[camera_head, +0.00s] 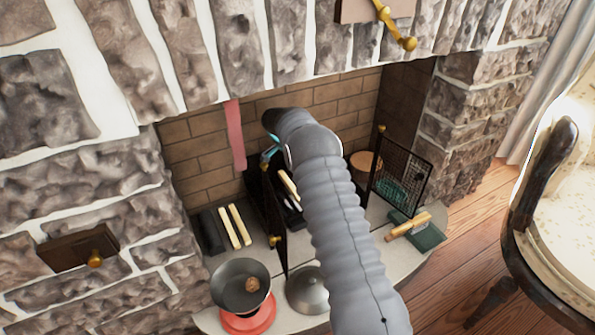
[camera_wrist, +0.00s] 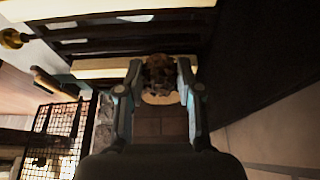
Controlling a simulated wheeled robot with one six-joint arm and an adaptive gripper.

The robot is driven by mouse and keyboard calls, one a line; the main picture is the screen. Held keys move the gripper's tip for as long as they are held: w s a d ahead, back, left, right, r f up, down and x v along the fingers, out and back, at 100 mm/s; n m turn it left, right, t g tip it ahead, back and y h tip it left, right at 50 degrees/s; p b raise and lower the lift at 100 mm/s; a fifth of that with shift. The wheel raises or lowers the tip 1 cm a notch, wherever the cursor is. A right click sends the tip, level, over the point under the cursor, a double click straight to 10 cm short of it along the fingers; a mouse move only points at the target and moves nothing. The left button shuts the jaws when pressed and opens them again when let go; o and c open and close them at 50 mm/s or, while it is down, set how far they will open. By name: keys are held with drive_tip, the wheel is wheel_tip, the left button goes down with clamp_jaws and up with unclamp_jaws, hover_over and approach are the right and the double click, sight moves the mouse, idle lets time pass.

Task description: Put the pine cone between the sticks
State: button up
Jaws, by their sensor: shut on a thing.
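My gripper (camera_wrist: 162,82) is shut on a brown pine cone (camera_wrist: 159,70), which sits between its two fingers in the wrist view. In the head view my arm hides the pine cone, and only a little of my gripper (camera_head: 268,155) shows beside the dark fireplace grate. In the wrist view a pale stick (camera_wrist: 100,68) lies close to the pine cone and another pale stick (camera_wrist: 120,13) runs along the top. In the head view a pale stick (camera_head: 289,185) shows at the grate beside my arm. Whether the cone touches a stick is unclear.
Two pale sticks (camera_head: 235,226) lie on the left of the hearth. A pan (camera_head: 228,282) holding another brown cone-like thing (camera_head: 252,284) stands in front. A black mesh screen (camera_head: 403,172) and a wood-handled brush (camera_head: 408,225) are at right. A pink strip (camera_head: 235,135) hangs above.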

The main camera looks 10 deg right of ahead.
wheel_tip(320, 180, down, 4)
drive_tip(key=shift+a+r+b, duration=0.15)
drive_tip(key=shift+r+b, duration=0.05)
drive_tip(key=shift+b, duration=0.15)
drive_tip(key=shift+f, duration=0.1)
drive_tip(key=shift+f, duration=0.15)
drive_tip(key=o, duration=0.8)
drive_tip(key=shift+c, duration=0.2)
drive_tip(key=p+v, duration=0.1)
drive_tip(key=v, duration=0.6)
drive_tip(key=shift+r, duration=0.45)
drive_tip(key=shift+s, duration=0.1)
